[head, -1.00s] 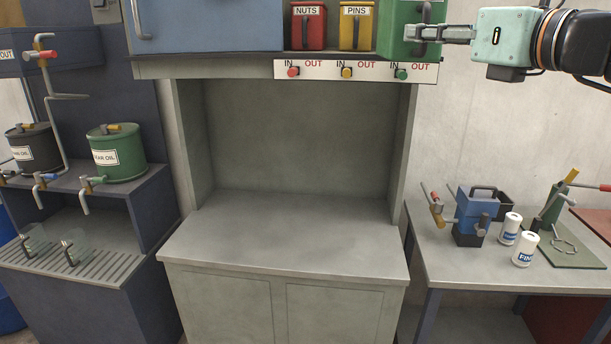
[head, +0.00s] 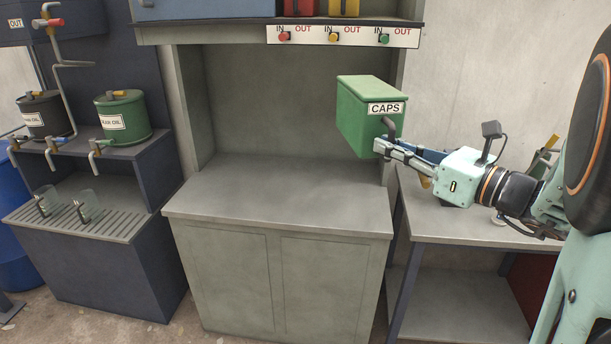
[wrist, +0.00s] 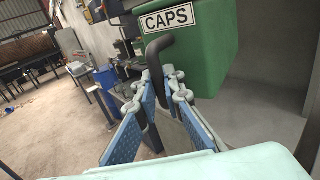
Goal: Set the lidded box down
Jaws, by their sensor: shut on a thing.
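The lidded box (head: 362,127) is green, with a white CAPS label and a dark bent handle on its front. It hangs in the air above the right part of the grey counter (head: 270,190), looking roughly level in the head view. My gripper (head: 384,147) is shut on the handle from the right. In the wrist view the fingers (wrist: 164,78) close on the dark handle, and the green box (wrist: 210,50) fills the top middle. The box's underside and far side are hidden.
The grey counter is bare, with walls at its back and sides. A shelf with red (head: 299,7) and yellow (head: 343,8) boxes is above. A side table (head: 445,226) stands right, partly behind my arm. An oil stand with a green drum (head: 123,118) is left.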

